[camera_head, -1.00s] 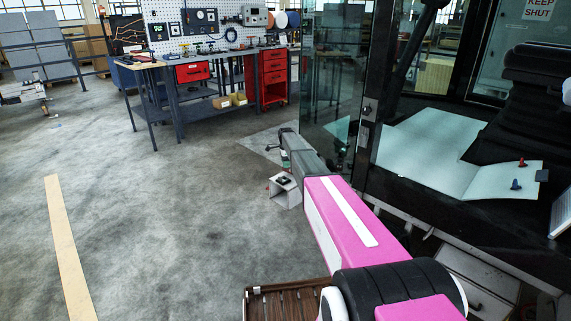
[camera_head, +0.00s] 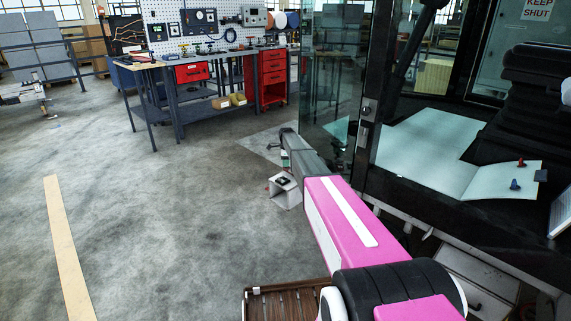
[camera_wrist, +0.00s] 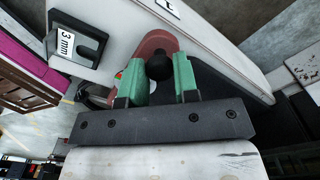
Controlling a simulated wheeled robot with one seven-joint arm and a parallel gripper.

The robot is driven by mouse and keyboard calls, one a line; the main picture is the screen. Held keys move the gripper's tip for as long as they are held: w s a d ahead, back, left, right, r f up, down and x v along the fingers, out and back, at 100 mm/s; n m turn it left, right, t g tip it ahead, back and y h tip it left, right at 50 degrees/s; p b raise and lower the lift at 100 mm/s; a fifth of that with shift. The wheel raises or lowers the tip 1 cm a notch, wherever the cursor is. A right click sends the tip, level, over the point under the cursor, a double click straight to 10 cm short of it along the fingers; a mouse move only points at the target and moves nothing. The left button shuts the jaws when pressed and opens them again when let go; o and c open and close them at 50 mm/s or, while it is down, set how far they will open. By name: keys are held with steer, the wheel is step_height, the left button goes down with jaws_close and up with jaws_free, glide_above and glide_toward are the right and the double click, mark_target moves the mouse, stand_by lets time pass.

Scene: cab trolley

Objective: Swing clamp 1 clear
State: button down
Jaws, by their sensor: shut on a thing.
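In the wrist view, my gripper (camera_wrist: 158,88) has its two green fingers on either side of a round black knob (camera_wrist: 158,66). The knob is on a dull red clamp part (camera_wrist: 153,42), which lies against a long white bar or panel edge. Which number this clamp has cannot be read. The fingers hide the sides of the knob. In the head view my pink and grey arm reaches forward and its far end is beside the glass door; the clamp cannot be made out there.
In the head view, the glass door (camera_head: 326,85) stands close right of my arm. A small white stand (camera_head: 284,192) is below it. Open floor (camera_head: 170,210) lies left.

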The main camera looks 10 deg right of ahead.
steer(key=c, duration=0.9)
jaws_free()
steer(key=shift+r, duration=0.1)
step_height(320, 180, up, 11)
steer(key=shift+f, duration=0.15)
steer(key=s+f+n, duration=0.2)
steer(key=s+n, duration=0.4)
steer(key=s, duration=1.3)
steer(key=s+f+n, duration=0.2)
steer(key=s+n, duration=0.5)
steer(key=s, duration=1.2)
steer(key=s+a+f+n, duration=0.1)
steer(key=s+n, duration=0.6)
steer(key=s, duration=1.2)
steer(key=shift+s+f, duration=0.4)
steer(key=shift+f, duration=0.05)
